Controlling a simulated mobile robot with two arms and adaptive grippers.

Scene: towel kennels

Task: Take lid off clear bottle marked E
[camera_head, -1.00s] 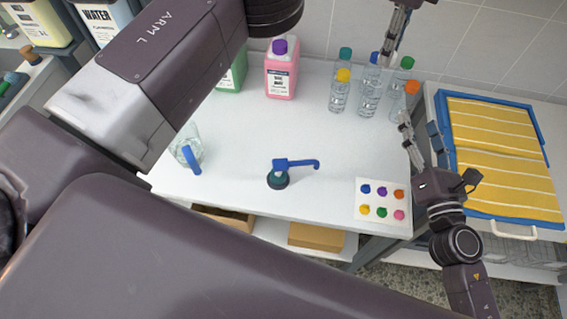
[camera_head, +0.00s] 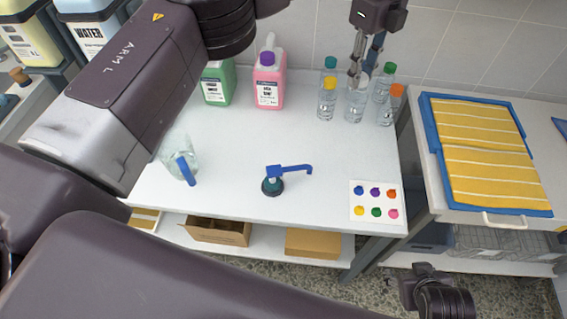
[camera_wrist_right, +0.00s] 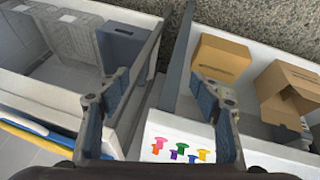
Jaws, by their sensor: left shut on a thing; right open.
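Several clear bottles stand at the back right of the white table: one with a teal lid (camera_head: 330,63), one with a yellow lid (camera_head: 328,84), one with a green lid (camera_head: 389,69), one with an orange lid (camera_head: 396,90), and a middle bottle (camera_head: 356,107). My left gripper (camera_head: 358,72) reaches down to the top of the middle bottle and is shut there; its fingers hide the lid. No letter E is readable on any bottle. My right gripper (camera_wrist_right: 158,82) is open and empty in the wrist view, away from the bottles.
Pink (camera_head: 269,85) and green (camera_head: 217,85) jugs stand at the back. A clear pitcher (camera_head: 180,158), a blue-handled tool (camera_head: 285,170) and a coloured-peg card (camera_head: 376,206) are on the table. A blue tray (camera_head: 433,150) of yellow towels is right. The table's middle is clear.

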